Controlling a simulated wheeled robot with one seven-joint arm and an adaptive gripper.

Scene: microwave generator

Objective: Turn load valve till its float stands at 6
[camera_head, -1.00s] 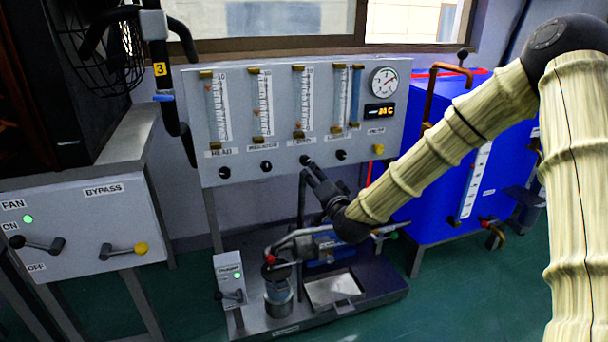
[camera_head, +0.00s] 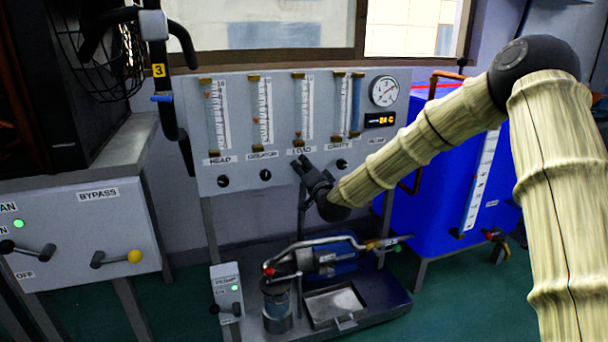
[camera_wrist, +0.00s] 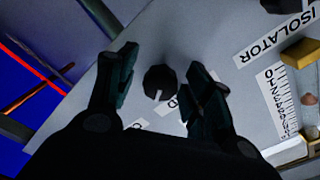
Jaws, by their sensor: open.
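The load valve is a small black knob (camera_wrist: 160,82) with a white pointer mark on the panel face. In the wrist view it shows between the two fingers of my gripper (camera_wrist: 163,75), which is open, with a gap on each side. In the head view my gripper (camera_head: 304,170) is at the panel just under the LOAD label (camera_head: 301,151) and hides the knob. The load tube (camera_head: 300,105) stands above it with a white scale. A small reddish float shows low in it; its exact reading is too small to tell.
The isolator knob (camera_head: 265,175) and cavity knob (camera_head: 341,164) flank the load valve. The ISOLATOR label (camera_wrist: 272,42) is at the upper right in the wrist view. A pump bench (camera_head: 310,325) stands below, and a blue tank (camera_head: 440,215) at the right.

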